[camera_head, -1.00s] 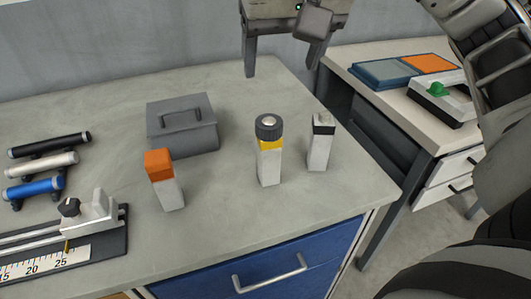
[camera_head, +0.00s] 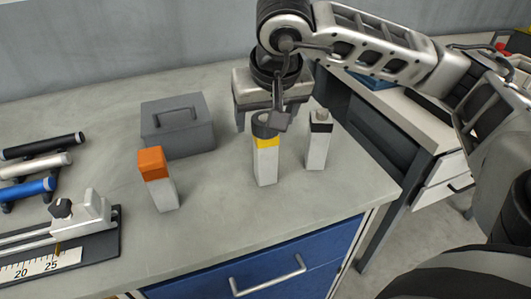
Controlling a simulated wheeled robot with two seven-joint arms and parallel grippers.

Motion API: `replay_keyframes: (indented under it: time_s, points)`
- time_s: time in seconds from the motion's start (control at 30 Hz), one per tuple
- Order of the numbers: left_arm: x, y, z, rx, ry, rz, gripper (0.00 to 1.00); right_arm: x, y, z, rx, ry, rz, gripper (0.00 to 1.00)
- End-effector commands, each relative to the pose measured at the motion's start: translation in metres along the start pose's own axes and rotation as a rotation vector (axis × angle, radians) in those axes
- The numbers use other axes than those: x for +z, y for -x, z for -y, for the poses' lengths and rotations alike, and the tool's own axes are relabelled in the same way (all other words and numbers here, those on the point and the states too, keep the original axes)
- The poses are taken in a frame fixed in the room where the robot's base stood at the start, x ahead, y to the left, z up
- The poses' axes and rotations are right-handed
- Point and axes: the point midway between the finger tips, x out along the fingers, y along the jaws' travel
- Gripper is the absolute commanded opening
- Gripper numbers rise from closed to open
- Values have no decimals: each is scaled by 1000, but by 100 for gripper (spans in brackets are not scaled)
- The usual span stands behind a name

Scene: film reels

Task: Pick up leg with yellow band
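The leg with the yellow band (camera_head: 265,162) stands upright near the front right of the grey table. It is a white square post with a yellow band and a dark round knob on top. My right gripper (camera_head: 268,122) hangs over its top, its body just behind and above the knob. One finger shows left of the knob, apart from it; the other is partly hidden. The gripper looks open, and I see no contact with the leg. My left gripper is not in view.
A black-banded leg (camera_head: 317,145) stands close on the right, and an orange-topped leg (camera_head: 157,180) to the left. A grey box (camera_head: 178,125) is behind. A ruler fixture (camera_head: 75,232) and several coloured bars (camera_head: 35,163) lie left. A second bench (camera_head: 440,140) stands right.

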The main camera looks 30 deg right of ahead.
Motion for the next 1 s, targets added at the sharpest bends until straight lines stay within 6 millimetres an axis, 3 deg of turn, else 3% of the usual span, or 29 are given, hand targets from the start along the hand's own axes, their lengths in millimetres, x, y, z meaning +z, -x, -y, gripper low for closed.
replay_keyframes:
  time_s: [0.27, 0.53, 0.83, 1.0]
  points:
    - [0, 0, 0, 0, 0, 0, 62, 0, -4, 0, -1, 0, 0, 70]
    - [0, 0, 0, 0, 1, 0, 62, 0, -4, 0, -1, 0, 0, 0]
    - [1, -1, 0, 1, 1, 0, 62, -2, -1, 0, -2, 0, -3, 0]
    - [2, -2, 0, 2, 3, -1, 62, -7, 11, 1, -4, 0, -5, 0]
